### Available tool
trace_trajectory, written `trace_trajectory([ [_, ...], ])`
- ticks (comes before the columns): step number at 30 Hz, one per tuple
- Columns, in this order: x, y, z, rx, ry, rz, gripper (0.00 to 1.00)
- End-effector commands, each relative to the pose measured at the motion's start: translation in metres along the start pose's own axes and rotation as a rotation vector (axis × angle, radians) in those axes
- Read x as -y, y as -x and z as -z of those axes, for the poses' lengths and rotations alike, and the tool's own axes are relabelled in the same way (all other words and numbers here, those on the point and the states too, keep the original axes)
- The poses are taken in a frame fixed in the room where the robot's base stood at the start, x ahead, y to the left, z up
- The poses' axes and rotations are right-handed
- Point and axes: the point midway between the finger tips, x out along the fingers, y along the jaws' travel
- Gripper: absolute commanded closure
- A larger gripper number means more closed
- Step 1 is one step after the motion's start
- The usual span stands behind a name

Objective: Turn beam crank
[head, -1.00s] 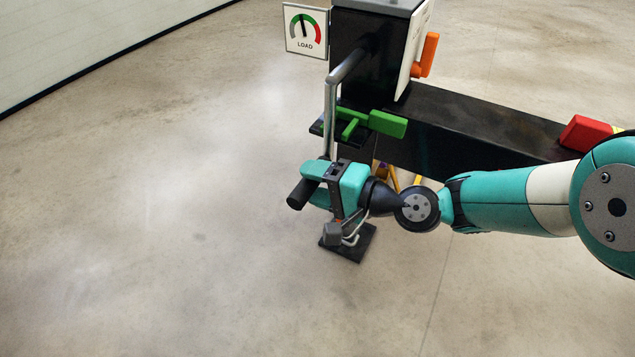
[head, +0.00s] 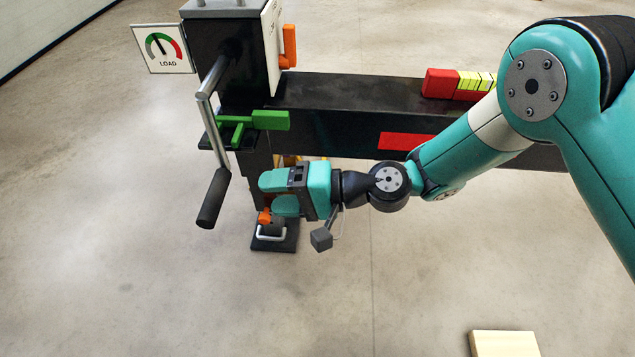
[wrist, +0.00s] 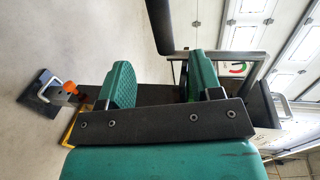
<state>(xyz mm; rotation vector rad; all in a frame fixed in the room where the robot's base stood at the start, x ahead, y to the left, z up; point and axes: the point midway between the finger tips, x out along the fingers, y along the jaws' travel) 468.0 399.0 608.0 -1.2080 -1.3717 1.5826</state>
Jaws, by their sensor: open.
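The beam crank (head: 208,92) is a bent grey rod on the side of the dark upright post. Its arm hangs down and ends in a black grip (head: 213,198). My gripper (head: 267,193) is open and empty, to the right of the black grip with a visible gap. In the wrist view the two green fingers stand apart, and the black grip (wrist: 160,25) shows beyond their tips, between them across the picture. The load gauge (head: 163,48) by the post has its needle near upright, slightly left.
A green lever (head: 255,121) sits on a black ledge above my gripper. A black foot (head: 275,243) with an orange knob (head: 264,217) is below. The long black beam (head: 340,100) runs right behind my arm. A pale block (head: 503,343) lies at the lower right. Floor at left is clear.

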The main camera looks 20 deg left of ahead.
Motion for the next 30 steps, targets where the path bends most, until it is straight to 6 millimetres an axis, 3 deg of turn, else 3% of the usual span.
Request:
trace_trajectory([
  [3, 0.002, 0.029, 0.001, -0.005, -0.003, 0.000, 0.41],
  [9, 0.001, 0.059, 0.001, -0.003, -0.001, 0.000, 0.41],
  [30, 0.004, 0.070, 0.001, 0.002, 0.012, -0.008, 0.41],
])
